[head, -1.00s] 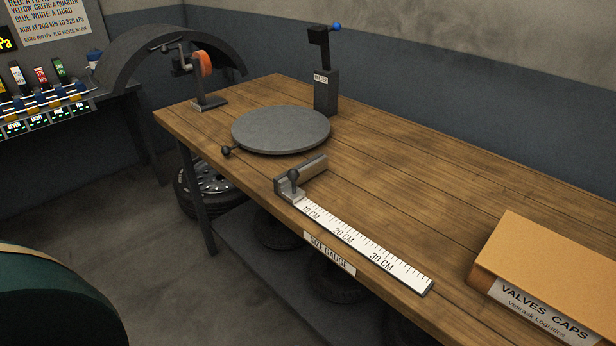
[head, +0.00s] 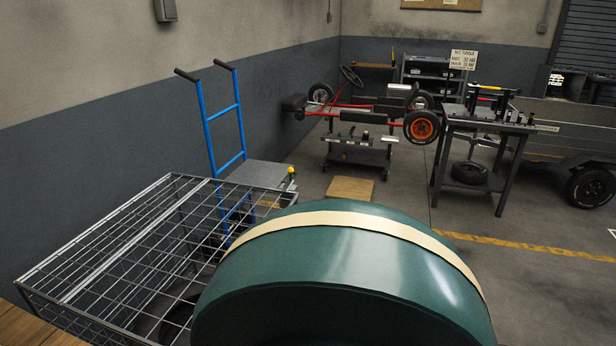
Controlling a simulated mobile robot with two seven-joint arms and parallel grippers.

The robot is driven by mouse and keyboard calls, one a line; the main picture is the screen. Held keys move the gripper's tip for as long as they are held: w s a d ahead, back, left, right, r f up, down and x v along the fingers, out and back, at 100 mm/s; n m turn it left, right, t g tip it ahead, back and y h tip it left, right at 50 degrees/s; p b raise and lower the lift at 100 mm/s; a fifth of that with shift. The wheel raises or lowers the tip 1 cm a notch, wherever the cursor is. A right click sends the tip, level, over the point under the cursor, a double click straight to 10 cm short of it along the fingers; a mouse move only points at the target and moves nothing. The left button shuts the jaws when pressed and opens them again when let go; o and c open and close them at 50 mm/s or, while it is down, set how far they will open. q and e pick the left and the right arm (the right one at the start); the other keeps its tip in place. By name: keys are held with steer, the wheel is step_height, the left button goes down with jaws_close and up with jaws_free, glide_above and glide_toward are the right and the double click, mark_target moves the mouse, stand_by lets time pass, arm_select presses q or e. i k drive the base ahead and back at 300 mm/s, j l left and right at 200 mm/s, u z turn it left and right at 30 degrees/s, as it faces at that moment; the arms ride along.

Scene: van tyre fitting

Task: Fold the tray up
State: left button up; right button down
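Neither of my grippers is in view.
A wire mesh cage (head: 120,250) stands in front of the hand truck at the left. A wooden board (head: 350,189) lies on the floor right of the tray. A red-framed kart (head: 365,108) and a dark workbench (head: 480,125) stand farther back. Open floor (head: 400,190) lies between.

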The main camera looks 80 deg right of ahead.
mark_target(266, 175)
steer(key=z, duration=2.45)
steer(key=i+l+z, duration=0.4)
steer(key=i+z, duration=0.2)
steer(key=i+l+z, duration=0.15)
steer(key=i, duration=0.65)
steer(key=i+l+z, duration=0.15)
steer(key=i, duration=0.7)
steer(key=i+u, duration=0.45)
steer(key=i+l+u, duration=0.2)
steer(key=u, duration=0.25)
steer(key=i+l+u, duration=0.25)
steer(key=u, duration=0.15)
steer(key=i+l+u, duration=0.25)
steer(key=u, duration=0.2)
steer(key=i+l+u, duration=0.15)
steer(key=l+u, duration=0.3)
steer(key=i+u, duration=0.2)
steer(key=i, duration=0.3)
steer(key=i+l+u, duration=0.15)
steer(key=i, duration=0.3)
